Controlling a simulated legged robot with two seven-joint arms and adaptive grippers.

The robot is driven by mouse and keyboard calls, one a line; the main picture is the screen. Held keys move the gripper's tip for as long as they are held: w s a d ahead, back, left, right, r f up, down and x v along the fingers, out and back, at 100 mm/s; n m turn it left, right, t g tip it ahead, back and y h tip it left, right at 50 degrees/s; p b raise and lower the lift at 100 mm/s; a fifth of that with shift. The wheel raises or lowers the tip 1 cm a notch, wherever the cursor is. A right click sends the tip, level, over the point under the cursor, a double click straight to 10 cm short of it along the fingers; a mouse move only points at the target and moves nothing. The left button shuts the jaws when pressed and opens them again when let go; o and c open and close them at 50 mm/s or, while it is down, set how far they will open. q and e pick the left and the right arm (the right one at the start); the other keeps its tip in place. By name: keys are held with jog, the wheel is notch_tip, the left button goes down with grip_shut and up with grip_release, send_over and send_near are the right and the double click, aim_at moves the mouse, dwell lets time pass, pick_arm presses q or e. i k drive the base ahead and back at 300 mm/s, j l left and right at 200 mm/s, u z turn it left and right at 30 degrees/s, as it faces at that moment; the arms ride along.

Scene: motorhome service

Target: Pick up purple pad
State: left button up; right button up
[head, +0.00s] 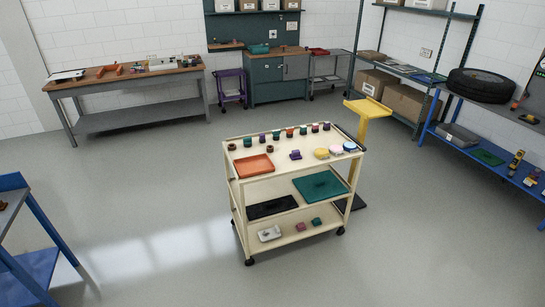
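A cream three-tier cart (290,169) stands in the middle of the floor. Near its top right lie round pads: a yellow one (321,153), a pale pink or purplish one (336,149) and a blue-and-white one (351,146). A small dark purple item (296,155) sits left of them; its exact shape is too small to tell. I cannot tell for sure which of these is the purple pad. Neither of my grippers shows in the head view.
The cart top also holds an orange tray (253,166) and a back row of several small coloured items (290,132). A yellow stand (365,111) is behind the cart. Workbenches (130,84) and a blue-framed shelf (470,138) line the walls. Floor in front is clear.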

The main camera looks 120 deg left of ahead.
aim_at(295, 154)
jog(key=u, duration=3.85)
